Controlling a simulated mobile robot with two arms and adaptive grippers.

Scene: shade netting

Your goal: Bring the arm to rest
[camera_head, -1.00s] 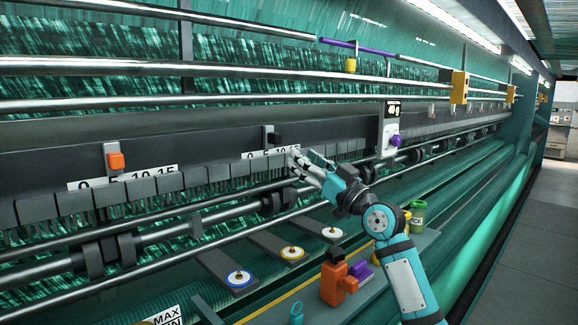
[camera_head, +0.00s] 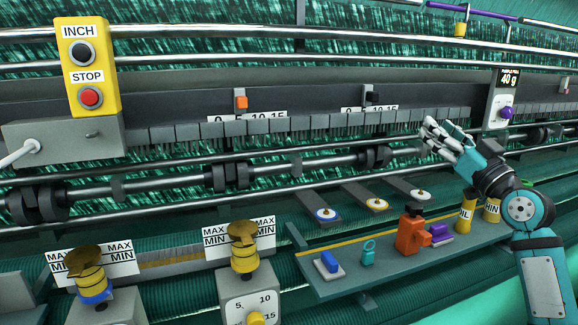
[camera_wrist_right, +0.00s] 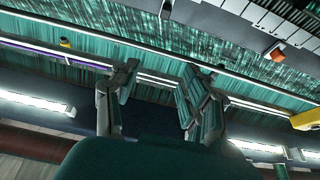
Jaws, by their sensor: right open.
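My right gripper (camera_head: 430,139) is in the head view at the right, in front of the machine's dark comb bar. Its arm comes up from the lower right. In the right wrist view, the two fingers of the right gripper (camera_wrist_right: 158,95) stand apart with nothing between them. The gripper is above the tool shelf (camera_head: 375,277) and does not appear to hold anything. My left gripper is not in view.
A yellow INCH/STOP box (camera_head: 91,68) stands at upper left. The shelf bears an orange tool (camera_head: 410,236), a purple block (camera_head: 440,233), a blue block (camera_head: 329,262) and yellow cans (camera_head: 466,215). Steel rollers and green netting run behind.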

